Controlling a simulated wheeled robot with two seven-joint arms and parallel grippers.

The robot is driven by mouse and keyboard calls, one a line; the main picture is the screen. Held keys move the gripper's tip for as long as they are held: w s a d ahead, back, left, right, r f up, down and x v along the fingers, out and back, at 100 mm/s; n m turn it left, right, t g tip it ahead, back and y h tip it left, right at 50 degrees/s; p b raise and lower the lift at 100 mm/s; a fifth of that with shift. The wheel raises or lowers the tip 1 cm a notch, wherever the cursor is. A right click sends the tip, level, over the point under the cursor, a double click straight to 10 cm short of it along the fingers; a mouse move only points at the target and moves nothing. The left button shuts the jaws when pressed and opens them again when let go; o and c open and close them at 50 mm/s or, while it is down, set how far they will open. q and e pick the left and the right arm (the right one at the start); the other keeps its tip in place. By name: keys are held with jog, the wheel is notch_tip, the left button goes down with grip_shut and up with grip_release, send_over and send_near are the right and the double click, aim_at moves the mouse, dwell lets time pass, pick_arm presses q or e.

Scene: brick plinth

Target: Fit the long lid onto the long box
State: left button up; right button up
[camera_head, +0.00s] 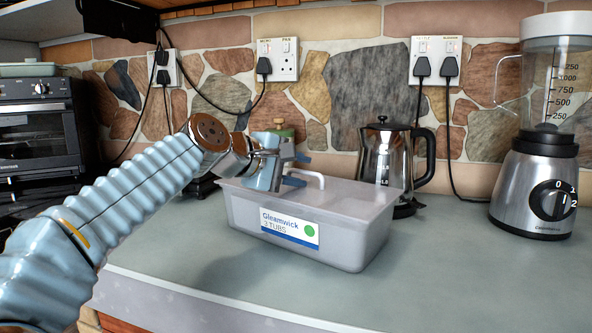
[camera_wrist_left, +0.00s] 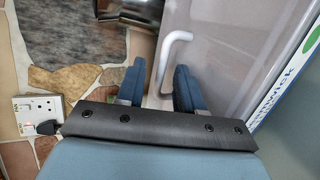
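The long grey box (camera_head: 347,247) stands on the counter, with a "Gleamwick 3 TUBS" label on its front. The long lid (camera_head: 352,192), pale grey with a white bar handle (camera_head: 318,177), lies along the box top; it looks lined up with the rim, but I cannot tell if it is fully seated. My left gripper (camera_head: 293,170) is at the handle's left end, just above the lid. In the left wrist view, its blue fingers (camera_wrist_left: 158,80) are apart, with the handle (camera_wrist_left: 172,55) between and beyond them, seemingly untouched. My right gripper is in neither view.
A steel kettle (camera_head: 385,155) stands close behind the box's right end. A blender (camera_head: 535,185) is at the right and a toaster oven (camera_head: 38,130) at the far left. A green-topped item (camera_head: 280,130) is behind my gripper. The counter front (camera_head: 420,290) is clear.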

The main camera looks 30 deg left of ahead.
pick_arm(q)
jog(key=v, duration=1.3)
jog(key=shift+s+b, duration=0.35)
jog(key=shift+b, duration=0.05)
jog(key=shift+r, duration=0.1)
